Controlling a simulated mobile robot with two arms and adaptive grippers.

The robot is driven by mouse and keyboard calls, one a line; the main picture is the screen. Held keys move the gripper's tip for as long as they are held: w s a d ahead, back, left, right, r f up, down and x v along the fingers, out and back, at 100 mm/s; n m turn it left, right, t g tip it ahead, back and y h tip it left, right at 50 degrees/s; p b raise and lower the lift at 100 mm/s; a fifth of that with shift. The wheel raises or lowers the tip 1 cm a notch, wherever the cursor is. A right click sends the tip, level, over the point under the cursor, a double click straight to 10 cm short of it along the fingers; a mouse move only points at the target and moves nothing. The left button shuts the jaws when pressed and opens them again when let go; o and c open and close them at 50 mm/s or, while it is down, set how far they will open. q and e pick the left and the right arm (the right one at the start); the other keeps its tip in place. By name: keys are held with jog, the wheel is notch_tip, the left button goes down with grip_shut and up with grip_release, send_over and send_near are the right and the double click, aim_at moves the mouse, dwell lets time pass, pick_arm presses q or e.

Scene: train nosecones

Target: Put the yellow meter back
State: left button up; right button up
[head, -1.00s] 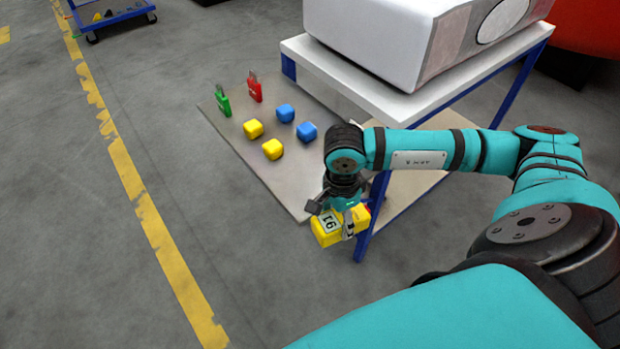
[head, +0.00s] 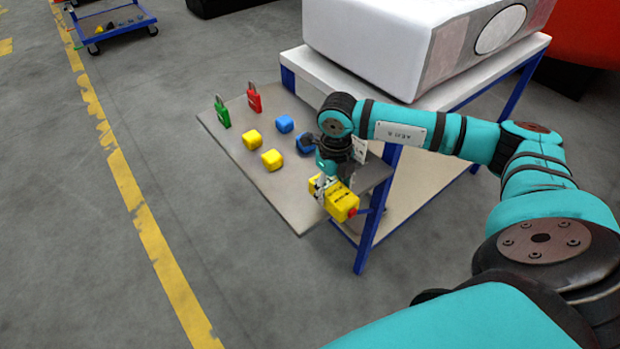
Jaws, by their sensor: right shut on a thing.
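The yellow meter (head: 343,205) is a yellow box with dark markings and a small red part at its right end. My right gripper (head: 326,190) is shut on it. The gripper hangs down from the teal arm and holds the meter in front of the grey board's right part, near the table's blue front leg. Whether the meter touches the board I cannot tell. My left gripper is not in view.
A grey board (head: 225,140) carries a green padlock (head: 222,115), a red padlock (head: 254,100), yellow blocks (head: 271,160) and blue blocks (head: 284,123). A white-topped table (head: 440,98) bears a large white nosecone (head: 385,50). A blue cart (head: 110,22) stands at the far left. Floor at left is clear.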

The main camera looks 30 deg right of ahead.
aim_at(310, 180)
jog(key=w, duration=0.2)
jog(key=w+p, duration=0.1)
jog(key=w, duration=0.2)
jog(key=w+a, duration=0.1)
jog(key=w, duration=0.1)
jog(key=shift+w+a+f, duration=0.1)
jog(key=shift+w+f, duration=0.15)
jog(key=shift+f, duration=0.05)
jog(key=shift+f+p, duration=0.8)
jog(key=shift+f, duration=1)
jog(key=shift+f, duration=0.1)
jog(key=o, duration=1.5)
jog(key=shift+r, duration=0.25)
jog(key=shift+w+r, duration=0.1)
jog(key=shift+r, duration=0.3)
notch_tip(310, 180, up, 11)
jog(key=b, duration=0.2)
jog(key=shift+b, duration=0.4)
